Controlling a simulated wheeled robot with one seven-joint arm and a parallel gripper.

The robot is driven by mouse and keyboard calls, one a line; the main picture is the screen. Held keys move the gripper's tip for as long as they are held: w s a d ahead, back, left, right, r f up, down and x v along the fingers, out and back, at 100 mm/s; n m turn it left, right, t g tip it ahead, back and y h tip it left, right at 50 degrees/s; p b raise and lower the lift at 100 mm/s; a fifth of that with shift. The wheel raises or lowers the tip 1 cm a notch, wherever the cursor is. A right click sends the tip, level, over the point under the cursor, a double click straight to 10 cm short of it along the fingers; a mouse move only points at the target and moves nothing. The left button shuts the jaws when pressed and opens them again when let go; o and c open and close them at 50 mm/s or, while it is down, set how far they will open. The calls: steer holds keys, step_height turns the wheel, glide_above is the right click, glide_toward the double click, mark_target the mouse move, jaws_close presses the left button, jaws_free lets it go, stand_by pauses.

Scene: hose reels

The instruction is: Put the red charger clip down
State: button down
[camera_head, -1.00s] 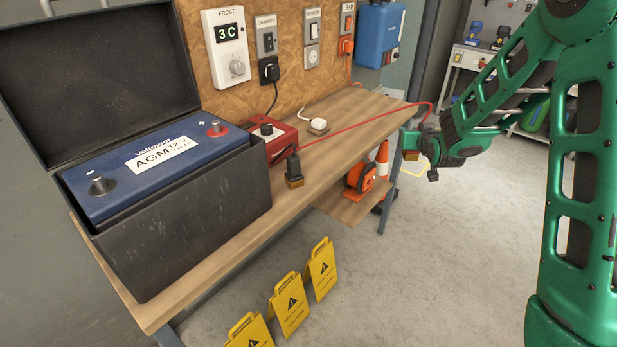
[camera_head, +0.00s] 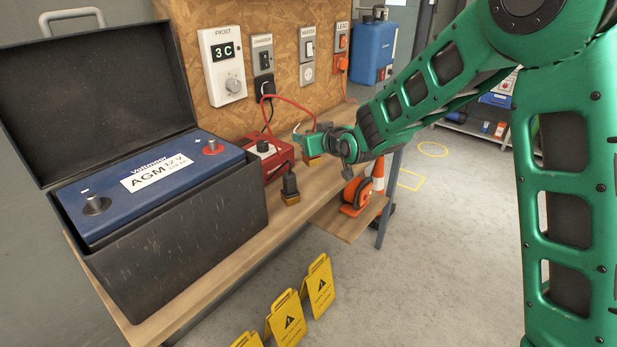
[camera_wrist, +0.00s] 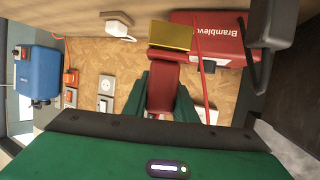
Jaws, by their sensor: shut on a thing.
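The red charger clip (camera_wrist: 162,88) has a brass-coloured jaw and sits between my gripper's green fingers in the wrist view. In the head view my gripper (camera_head: 309,145) is over the wooden bench (camera_head: 228,232), right of the red charger (camera_head: 266,157); it is shut on the clip. Only the clip's brass end (camera_head: 312,161) shows below the fingers, at or just above the bench top; I cannot tell whether it touches. The red lead arcs from the clip back past the charger. A black clip (camera_head: 290,184) stands on the bench in front of the charger.
The blue battery (camera_head: 150,190) sits in an open black box (camera_head: 185,258) on the left of the bench. Wall switches and a frost control (camera_head: 222,66) are behind. Yellow signs (camera_head: 288,318) and an orange reel (camera_head: 357,193) stand below. A white plug (camera_wrist: 118,28) is nearby.

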steer(key=shift+f, duration=3.9)
steer(key=shift+f, duration=0.15)
steer(key=c, duration=1.5)
jaws_free()
steer(key=shift+o, duration=0.2)
steer(key=shift+s+d+r, duration=0.15)
steer(key=shift+r, duration=0.05)
steer(key=v, duration=1.1)
steer(key=shift+s, duration=0.25)
steer(key=shift+d+r, duration=0.15)
